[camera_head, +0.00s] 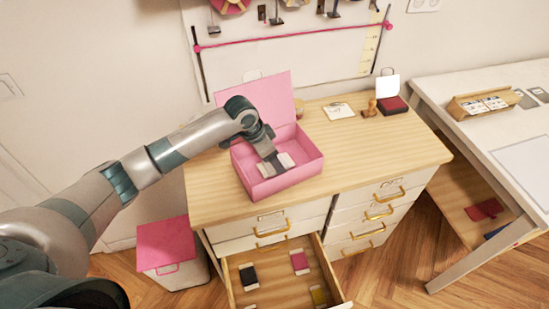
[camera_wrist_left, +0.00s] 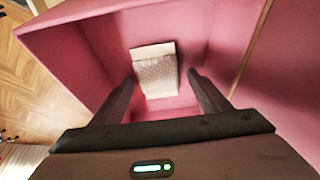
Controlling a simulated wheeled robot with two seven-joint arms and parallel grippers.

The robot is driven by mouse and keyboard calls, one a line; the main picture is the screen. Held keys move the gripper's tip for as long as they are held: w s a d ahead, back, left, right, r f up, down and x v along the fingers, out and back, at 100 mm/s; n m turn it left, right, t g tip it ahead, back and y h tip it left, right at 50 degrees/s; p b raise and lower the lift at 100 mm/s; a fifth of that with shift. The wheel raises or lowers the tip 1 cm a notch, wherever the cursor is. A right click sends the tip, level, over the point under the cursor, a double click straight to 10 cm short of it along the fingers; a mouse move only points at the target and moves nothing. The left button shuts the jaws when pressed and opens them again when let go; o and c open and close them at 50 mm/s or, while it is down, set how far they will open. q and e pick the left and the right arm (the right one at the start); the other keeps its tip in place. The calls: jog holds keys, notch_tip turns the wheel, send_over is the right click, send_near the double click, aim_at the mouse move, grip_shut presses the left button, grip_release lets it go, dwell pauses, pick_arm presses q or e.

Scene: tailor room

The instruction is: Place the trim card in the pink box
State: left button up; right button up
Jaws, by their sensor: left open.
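The pink box (camera_head: 284,183) stands on the wooden dresser top with its lid raised at the back. It also shows in the left wrist view (camera_wrist_left: 84,50). A cream card with a pale, textured swatch, which looks like the trim card (camera_wrist_left: 155,72), lies inside the box, apparently on its floor. In the head view the card (camera_head: 287,160) is partly hidden by my gripper. My left gripper (camera_head: 275,163) reaches down into the box. In the left wrist view its fingers (camera_wrist_left: 160,88) are spread, one on each side of the card, with visible gaps. My right gripper is not in view.
An open drawer (camera_head: 277,277) below holds several cards with dark, red and yellow swatches. A stamp (camera_head: 371,108), a red pad (camera_head: 393,104) and a paper card (camera_head: 338,111) lie on the dresser's right back. The dresser top (camera_head: 370,150) right of the box is clear.

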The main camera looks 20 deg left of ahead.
pick_arm(q)
jog(key=b+v, duration=0.2)
jog(key=v, duration=0.9)
jog(key=shift+a+r, duration=0.15)
jog(key=shift+r, duration=0.25)
